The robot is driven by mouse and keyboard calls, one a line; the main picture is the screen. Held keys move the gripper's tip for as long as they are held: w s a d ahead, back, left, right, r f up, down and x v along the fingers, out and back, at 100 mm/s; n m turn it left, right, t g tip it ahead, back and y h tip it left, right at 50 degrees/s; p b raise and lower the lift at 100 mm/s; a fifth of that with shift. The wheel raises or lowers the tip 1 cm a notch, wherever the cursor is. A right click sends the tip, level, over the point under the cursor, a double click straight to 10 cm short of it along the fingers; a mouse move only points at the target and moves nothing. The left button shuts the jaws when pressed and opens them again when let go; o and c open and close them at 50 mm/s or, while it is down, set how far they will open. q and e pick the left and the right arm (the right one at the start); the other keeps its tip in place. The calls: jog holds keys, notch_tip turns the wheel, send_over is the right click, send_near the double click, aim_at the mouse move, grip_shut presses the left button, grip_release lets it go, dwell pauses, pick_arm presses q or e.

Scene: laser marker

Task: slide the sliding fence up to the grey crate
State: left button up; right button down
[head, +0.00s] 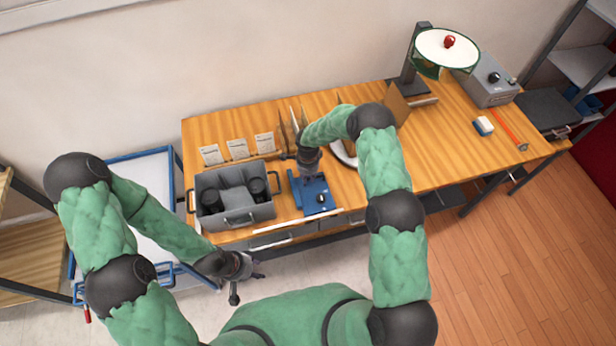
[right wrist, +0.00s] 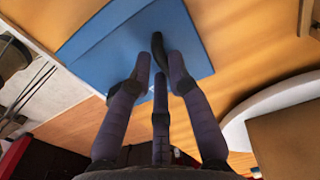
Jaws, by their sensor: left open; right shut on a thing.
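The blue sliding fence (head: 312,190) stands on the wooden table just right of the grey crate (head: 250,213), with a narrow gap between them. A black knob (head: 321,199) is on the fence. My right gripper (head: 312,180) is over the fence. In the right wrist view the fence (right wrist: 110,48) fills the upper middle, and my right gripper (right wrist: 158,75) has its fingers closed around the black grip (right wrist: 160,50). The exact contact is partly hidden by the fingers. My left gripper (head: 246,270) is open and empty, below the table's front edge.
The crate holds dark round things and a grey block. Several white cards (head: 238,149) stand behind it. A white strip (head: 282,233) runs along the front table edge.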

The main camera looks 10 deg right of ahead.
aim_at(291, 181)
jog(key=shift+a+f+b, duration=0.1)
jog(key=shift+a+b, duration=0.25)
jog(key=shift+a, duration=0.1)
jog(key=a+b, duration=0.3)
jog(key=a, duration=0.1)
jog(key=shift+a+b, duration=0.25)
jog(key=shift+b, duration=0.1)
jog(key=shift+s+a+b, duration=0.15)
jog(key=shift+a+b, duration=0.25)
jog(key=shift+a, duration=0.25)
jog(key=c, duration=1.2)
grip_release()
jog(key=shift+o, duration=0.2)
jog(key=shift+r, duration=0.25)
notch_tip(291, 181, up, 12)
